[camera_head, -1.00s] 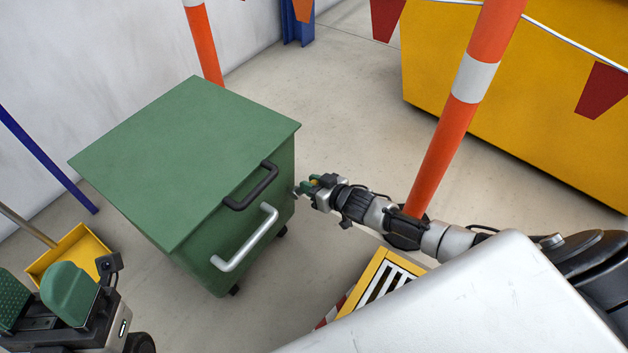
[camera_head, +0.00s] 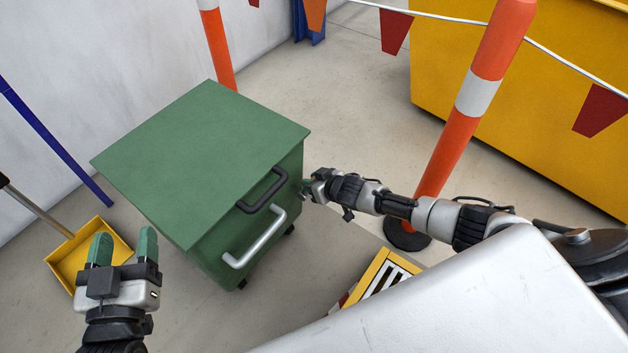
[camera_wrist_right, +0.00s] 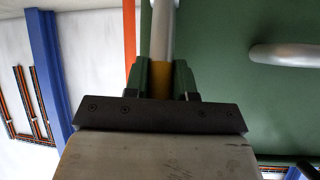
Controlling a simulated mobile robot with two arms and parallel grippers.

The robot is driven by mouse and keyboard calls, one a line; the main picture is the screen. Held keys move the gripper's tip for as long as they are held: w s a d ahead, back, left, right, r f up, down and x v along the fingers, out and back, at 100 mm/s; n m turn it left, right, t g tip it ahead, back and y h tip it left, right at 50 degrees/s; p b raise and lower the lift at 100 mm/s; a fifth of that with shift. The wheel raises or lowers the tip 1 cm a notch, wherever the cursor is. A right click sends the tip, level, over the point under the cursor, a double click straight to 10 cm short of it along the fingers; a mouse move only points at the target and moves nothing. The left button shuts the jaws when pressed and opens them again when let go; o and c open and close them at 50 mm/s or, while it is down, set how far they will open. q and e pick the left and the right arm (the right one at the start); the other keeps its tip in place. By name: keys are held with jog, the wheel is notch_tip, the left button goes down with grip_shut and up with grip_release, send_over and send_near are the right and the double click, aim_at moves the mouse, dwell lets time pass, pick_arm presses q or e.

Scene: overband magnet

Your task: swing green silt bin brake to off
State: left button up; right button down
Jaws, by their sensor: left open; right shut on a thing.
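The green silt bin (camera_head: 205,150) stands on the floor, with a black handle (camera_head: 263,190) and a silver bar handle (camera_head: 256,238) on its near side. My right gripper (camera_head: 308,187) is at the bin's right side. In the right wrist view, its fingers (camera_wrist_right: 161,80) are shut on the brake lever, a grey bar (camera_wrist_right: 162,35) with a yellow grip (camera_wrist_right: 160,82). The green bin wall (camera_wrist_right: 225,85) is right beside it. In the head view the lever is mostly hidden by the gripper. My left gripper (camera_head: 125,247) is open and empty, left of the bin.
A yellow dustpan (camera_head: 62,262) lies at left by the white wall. Orange posts (camera_head: 460,125) with a flag line (camera_head: 545,45) stand behind the bin and my right arm. A yellow container (camera_head: 540,110) is at back right. A yellow-framed grate (camera_head: 378,275) is on the floor.

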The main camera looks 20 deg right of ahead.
pick_arm(q)
jog(key=shift+f+y, duration=0.3)
jog(key=shift+f, duration=0.05)
pick_arm(e)
jog(key=c, duration=0.9)
grip_release()
pick_arm(q)
jog(key=shift+g, duration=0.3)
